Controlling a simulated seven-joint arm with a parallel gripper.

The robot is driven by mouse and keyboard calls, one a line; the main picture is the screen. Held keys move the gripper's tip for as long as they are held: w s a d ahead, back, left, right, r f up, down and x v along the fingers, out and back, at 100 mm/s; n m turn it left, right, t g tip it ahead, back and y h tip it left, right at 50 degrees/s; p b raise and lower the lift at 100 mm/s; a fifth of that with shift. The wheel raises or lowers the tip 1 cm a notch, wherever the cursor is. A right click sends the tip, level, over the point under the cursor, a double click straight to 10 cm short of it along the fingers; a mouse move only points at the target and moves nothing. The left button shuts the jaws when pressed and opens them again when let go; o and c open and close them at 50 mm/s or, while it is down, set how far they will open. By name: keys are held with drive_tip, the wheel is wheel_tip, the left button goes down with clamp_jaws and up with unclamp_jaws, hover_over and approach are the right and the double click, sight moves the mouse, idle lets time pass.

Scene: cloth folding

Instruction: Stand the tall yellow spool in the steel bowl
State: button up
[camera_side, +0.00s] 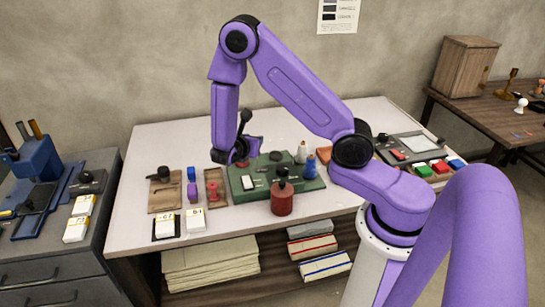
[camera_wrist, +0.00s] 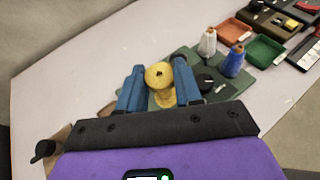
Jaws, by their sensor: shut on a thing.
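The yellow spool (camera_wrist: 159,76) shows in the camera_wrist view between the two blue fingers of my gripper (camera_wrist: 160,88). The gripper is shut on it. Its round top flange with a dark centre hole faces the camera, and its lower part shows against the green board. I cannot tell whether its base touches the board. In the camera_side view my gripper (camera_side: 236,158) is over the back left of the green board, and the spool cannot be made out there. I cannot make out a steel bowl in either view.
The green board (camera_side: 235,183) bears a white cone (camera_side: 302,153) and a blue cone (camera_side: 310,167) at its right. A dark red bottle (camera_side: 282,200) stands at its front. An orange tray (camera_wrist: 238,32) and a green tray (camera_wrist: 265,50) lie farther right. The table's back left is clear.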

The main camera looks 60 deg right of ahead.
drive_tip(key=s+d+r, duration=0.3)
drive_tip(key=s+d, duration=0.4)
drive_tip(key=s, duration=0.5)
hover_over(276, 156)
drive_tip(key=a, duration=0.2)
drive_tip(key=shift+m+g, duration=0.3)
drive_tip(key=f, duration=0.9)
drive_tip(key=shift+s+d+f, duration=0.2)
drive_tip(key=shift+s+f, duration=0.05)
drive_tip(key=shift+f, duration=0.05)
drive_tip(key=shift+w+f, duration=0.1)
drive_tip(key=shift+f, duration=1.5)
drive_tip(key=shift+f, duration=0.15)
drive_tip(key=o, duration=1)
